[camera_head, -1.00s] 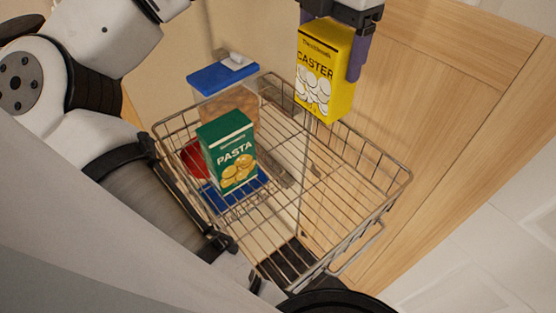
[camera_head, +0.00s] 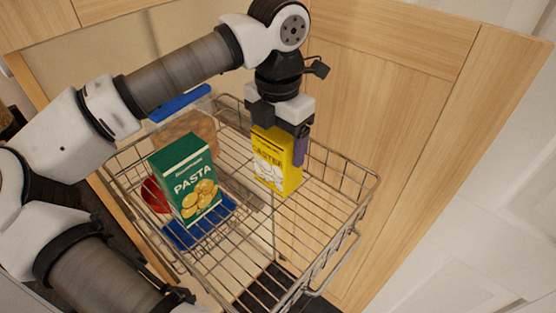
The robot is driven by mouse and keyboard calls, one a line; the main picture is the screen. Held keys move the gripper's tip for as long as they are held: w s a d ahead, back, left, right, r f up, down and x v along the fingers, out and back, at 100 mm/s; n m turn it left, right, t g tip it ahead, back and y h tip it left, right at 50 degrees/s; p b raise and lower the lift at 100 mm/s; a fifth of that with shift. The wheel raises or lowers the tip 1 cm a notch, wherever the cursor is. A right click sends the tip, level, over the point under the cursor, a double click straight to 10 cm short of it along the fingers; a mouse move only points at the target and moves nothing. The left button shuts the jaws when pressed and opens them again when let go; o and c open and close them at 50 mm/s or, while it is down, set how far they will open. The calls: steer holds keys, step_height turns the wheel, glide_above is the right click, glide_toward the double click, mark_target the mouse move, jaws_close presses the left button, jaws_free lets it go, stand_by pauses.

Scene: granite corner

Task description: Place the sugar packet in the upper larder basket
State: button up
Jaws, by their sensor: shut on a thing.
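The sugar packet (camera_head: 277,165) is a yellow box lettered CASTER. It is upright in the head view, inside the outline of the upper wire basket (camera_head: 345,226), towards its back right. My gripper (camera_head: 283,132) is shut on the packet's top from above, with one purple finger showing on the right side. The packet's base appears at or just above the wire floor; I cannot tell whether it touches. The far finger is hidden.
A green pasta box (camera_head: 187,180) stands at the basket's left. Behind it is a clear container with a blue lid (camera_head: 180,103), partly hidden by my arm. A red item (camera_head: 155,195) and a blue item (camera_head: 178,235) show near the pasta box. The basket's front right floor is clear.

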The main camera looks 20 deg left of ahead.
steer(key=shift+f+b, duration=0.9)
steer(key=shift+f, duration=1.05)
steer(key=shift+f, duration=0.15)
steer(key=o, duration=1.3)
steer(key=shift+o, duration=0.2)
steer(key=shift+r, duration=0.6)
step_height(320, 180, up, 11)
steer(key=b, duration=0.2)
steer(key=shift+r+b, duration=0.1)
steer(key=shift+b, duration=0.25)
